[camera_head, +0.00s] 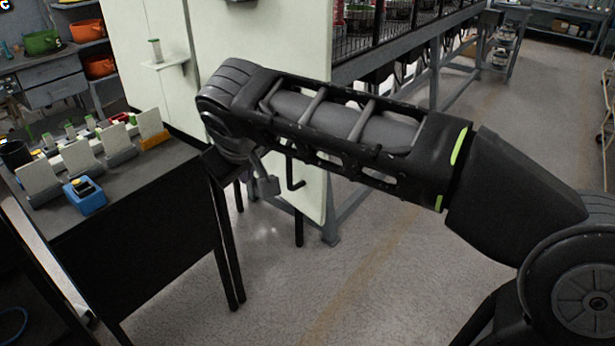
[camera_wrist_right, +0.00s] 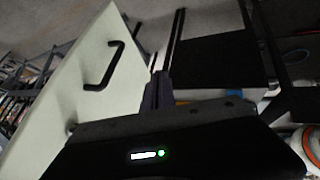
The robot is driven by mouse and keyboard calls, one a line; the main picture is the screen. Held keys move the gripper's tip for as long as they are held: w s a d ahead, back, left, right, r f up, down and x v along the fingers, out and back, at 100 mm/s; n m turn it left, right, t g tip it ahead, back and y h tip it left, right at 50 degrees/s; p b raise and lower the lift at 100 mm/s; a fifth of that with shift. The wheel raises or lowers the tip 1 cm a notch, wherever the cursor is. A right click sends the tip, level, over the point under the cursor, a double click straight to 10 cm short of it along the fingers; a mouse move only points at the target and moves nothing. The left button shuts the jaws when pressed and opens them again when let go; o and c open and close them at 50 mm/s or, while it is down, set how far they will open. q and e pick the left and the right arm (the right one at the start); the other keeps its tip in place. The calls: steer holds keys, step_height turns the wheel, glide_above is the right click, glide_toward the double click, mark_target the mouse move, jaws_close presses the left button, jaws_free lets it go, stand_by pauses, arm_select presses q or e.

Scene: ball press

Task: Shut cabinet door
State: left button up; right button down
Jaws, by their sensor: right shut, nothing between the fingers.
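The pale cabinet door (camera_head: 313,195) with a black bar handle (camera_head: 293,172) stands behind my right arm in the head view. My arm hides much of the door. The door also shows at the left of the right wrist view (camera_wrist_right: 75,100), with its handle (camera_wrist_right: 104,66) standing off the panel. I cannot tell exactly how far open it is. My right gripper (camera_head: 268,186) is shut and empty, pointing down left of the handle and apart from it. Its fingers show in the wrist view (camera_wrist_right: 157,92). My left gripper is not in view.
A black table (camera_head: 150,225) stands at the left, close to my right gripper. It holds a blue block (camera_head: 84,196) and several pale plates. A small shelf (camera_head: 165,63) carries a green-topped item. The floor at the centre right is clear.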

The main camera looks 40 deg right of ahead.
steer(key=s+d+r+m+g+h, duration=0.1)
steer(key=s+d+r+m+h, duration=0.1)
steer(key=s+d+r, duration=0.1)
steer(key=shift+s+d+r+g, duration=0.15)
steer(key=shift+s+d+g, duration=0.15)
steer(key=shift+s+d, duration=0.7)
steer(key=shift+w, duration=0.1)
steer(key=b, duration=0.3)
glide_toward(311, 174)
steer(key=a+f, duration=0.1)
steer(key=w+f, duration=0.1)
steer(key=a+f, duration=0.1)
steer(key=f, duration=0.1)
steer(key=shift+w+a, duration=0.3)
steer(key=shift+a, duration=0.05)
steer(key=shift+w+d+f+p, duration=0.1)
steer(key=shift+w+d+p, duration=0.1)
steer(key=shift+d, duration=0.5)
steer(key=shift+w+d+p, duration=0.1)
steer(key=shift+d+p, duration=0.15)
steer(key=shift+d, duration=0.45)
steer(key=shift+w+d+f+p, duration=0.1)
steer(key=shift+d+p, duration=0.1)
steer(key=shift+d, duration=0.5)
steer(key=shift+d, duration=0.15)
